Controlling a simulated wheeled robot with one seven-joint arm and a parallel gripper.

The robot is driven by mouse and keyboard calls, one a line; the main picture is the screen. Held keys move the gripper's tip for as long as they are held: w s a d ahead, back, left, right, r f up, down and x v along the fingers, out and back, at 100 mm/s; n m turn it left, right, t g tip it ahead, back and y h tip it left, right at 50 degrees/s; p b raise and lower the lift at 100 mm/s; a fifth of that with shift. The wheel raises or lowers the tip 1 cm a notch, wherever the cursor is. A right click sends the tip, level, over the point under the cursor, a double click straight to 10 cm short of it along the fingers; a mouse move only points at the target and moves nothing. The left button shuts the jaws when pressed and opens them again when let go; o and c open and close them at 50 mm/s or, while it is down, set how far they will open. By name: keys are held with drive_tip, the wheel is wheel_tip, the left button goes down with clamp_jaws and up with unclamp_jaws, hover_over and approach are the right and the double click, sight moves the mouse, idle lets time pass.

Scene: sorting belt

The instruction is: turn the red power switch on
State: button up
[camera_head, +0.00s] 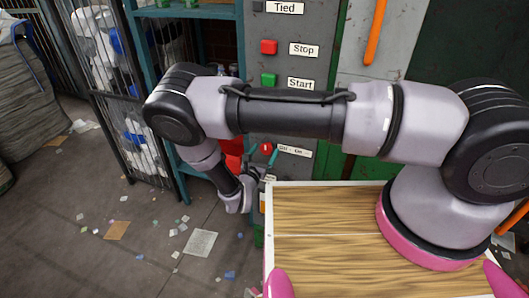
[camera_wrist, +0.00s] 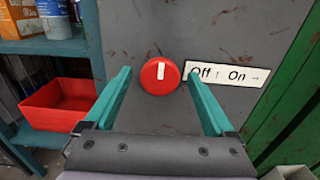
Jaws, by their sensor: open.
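The red power switch (camera_wrist: 160,77) is a round red knob on the grey panel. Its white mark stands upright, matching the "Off ↑" on the label (camera_wrist: 227,74) to its right. The knob also shows small in the head view (camera_head: 266,147). My gripper (camera_wrist: 159,73) is open. Its two teal fingers lie to the left and right of the knob in the wrist view, with gaps on both sides. I cannot tell whether the fingertips reach the knob's depth. In the head view my gripper (camera_head: 263,153) is at the panel by the knob.
A green Start button (camera_head: 268,80) and red Stop button (camera_head: 268,47) sit higher on the panel. A red bin (camera_wrist: 62,103) stands on the shelf to the left. A wooden tabletop (camera_head: 320,215) lies in front, and paper scraps litter the floor.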

drive_tip(key=c, duration=1.4)
drive_tip(key=shift+o, duration=0.2)
drive_tip(key=shift+m, duration=0.3)
drive_tip(key=m, duration=0.3)
drive_tip(key=shift+m, duration=0.3)
drive_tip(key=m, duration=0.4)
drive_tip(key=shift+m, duration=0.3)
drive_tip(key=m, duration=0.4)
drive_tip(key=shift+m, duration=2.5)
